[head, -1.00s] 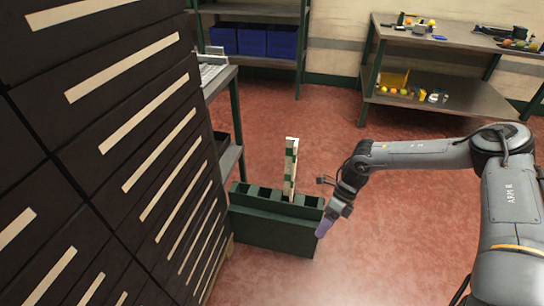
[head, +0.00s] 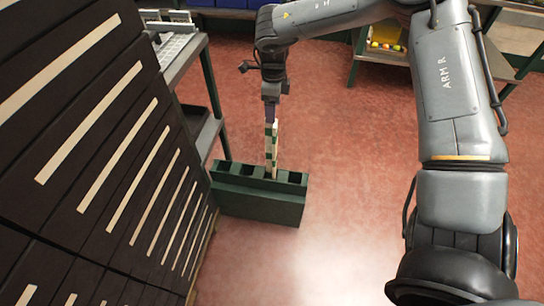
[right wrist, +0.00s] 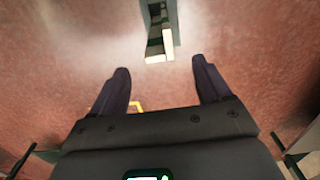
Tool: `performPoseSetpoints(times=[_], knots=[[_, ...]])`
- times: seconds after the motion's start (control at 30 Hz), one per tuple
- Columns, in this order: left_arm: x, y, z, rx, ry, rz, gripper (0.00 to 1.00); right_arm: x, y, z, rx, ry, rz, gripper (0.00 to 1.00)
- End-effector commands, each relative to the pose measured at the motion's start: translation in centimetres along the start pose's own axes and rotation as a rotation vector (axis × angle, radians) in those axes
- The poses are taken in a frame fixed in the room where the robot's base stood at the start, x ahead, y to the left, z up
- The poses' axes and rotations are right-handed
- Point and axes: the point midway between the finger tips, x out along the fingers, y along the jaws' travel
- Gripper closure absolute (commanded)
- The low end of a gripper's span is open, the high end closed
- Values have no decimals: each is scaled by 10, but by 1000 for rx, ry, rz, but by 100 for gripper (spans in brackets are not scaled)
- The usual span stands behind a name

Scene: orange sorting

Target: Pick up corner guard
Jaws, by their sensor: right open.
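The corner guard (head: 271,150) is a tall, narrow white strip with green patches. It stands upright in a slot of a dark green holder (head: 255,208) on the floor. My right gripper (head: 270,107) is at the top of the guard in the head view. In the right wrist view the gripper (right wrist: 161,70) is open, with nothing between its two dark fingers. The guard's pale end (right wrist: 158,58) shows just beyond the fingertips, between them and apart from both. My left gripper is not in view.
A tall dark drawer cabinet (head: 100,150) fills the left side. A shelf with small colourful items (head: 390,47) is at the back right. The red floor right of the holder is clear.

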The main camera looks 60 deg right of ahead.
Motion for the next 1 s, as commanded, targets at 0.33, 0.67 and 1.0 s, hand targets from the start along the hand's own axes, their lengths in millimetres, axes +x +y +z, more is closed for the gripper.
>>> performPoseSetpoints(times=[0.33, 0.67, 1.0], knots=[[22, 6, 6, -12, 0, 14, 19, 45, 0, -1, 1, 1, 2, 22], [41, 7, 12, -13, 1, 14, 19, 69, 2, -3, 0, -1, 2, 22], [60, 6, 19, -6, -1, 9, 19, 97, 2, -4, 0, 0, 1, 22]])
